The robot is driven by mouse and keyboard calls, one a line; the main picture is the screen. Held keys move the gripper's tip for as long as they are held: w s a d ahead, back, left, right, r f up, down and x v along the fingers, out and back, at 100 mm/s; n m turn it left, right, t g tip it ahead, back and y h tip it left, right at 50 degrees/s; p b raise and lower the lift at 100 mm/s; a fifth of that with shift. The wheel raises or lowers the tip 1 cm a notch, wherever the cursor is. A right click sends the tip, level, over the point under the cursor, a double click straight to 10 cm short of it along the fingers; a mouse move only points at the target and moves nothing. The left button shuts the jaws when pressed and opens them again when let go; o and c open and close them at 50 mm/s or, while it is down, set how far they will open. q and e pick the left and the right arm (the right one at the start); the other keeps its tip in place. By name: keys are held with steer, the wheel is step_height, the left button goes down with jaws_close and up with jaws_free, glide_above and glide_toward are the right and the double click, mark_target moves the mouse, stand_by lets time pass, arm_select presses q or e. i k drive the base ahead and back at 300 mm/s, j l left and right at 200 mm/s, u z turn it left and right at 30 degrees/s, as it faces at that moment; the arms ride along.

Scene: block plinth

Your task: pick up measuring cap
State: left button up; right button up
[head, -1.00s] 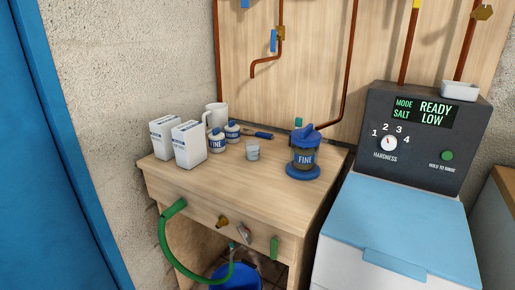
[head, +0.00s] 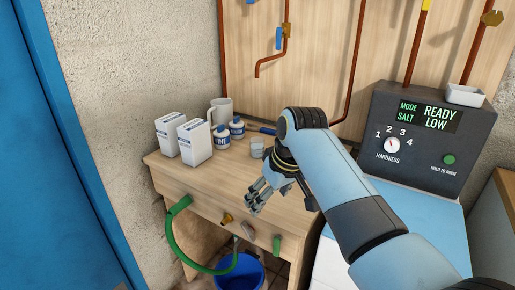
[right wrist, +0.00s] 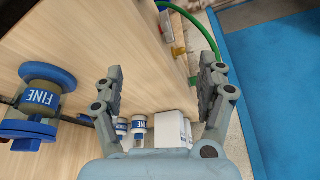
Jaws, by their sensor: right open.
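The measuring cap appears to be the small grey cup (head: 257,147) on the wooden bench in the head view, partly covered by my right arm. I cannot pick it out in the right wrist view. My right gripper (head: 258,200) is open and empty over the front of the bench, nearer the front edge than the cup. In the right wrist view its fingers (right wrist: 162,75) are spread above bare wood. My left gripper is not in view.
The blue-lidded FINE jar (right wrist: 42,98) shows in the right wrist view. A green hose (head: 171,232) hangs at the bench front.

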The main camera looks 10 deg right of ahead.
mark_target(257, 148)
steer(key=i+l, duration=0.15)
steer(key=i, duration=0.3)
steer(key=i+l, duration=0.2)
steer(key=i, duration=0.25)
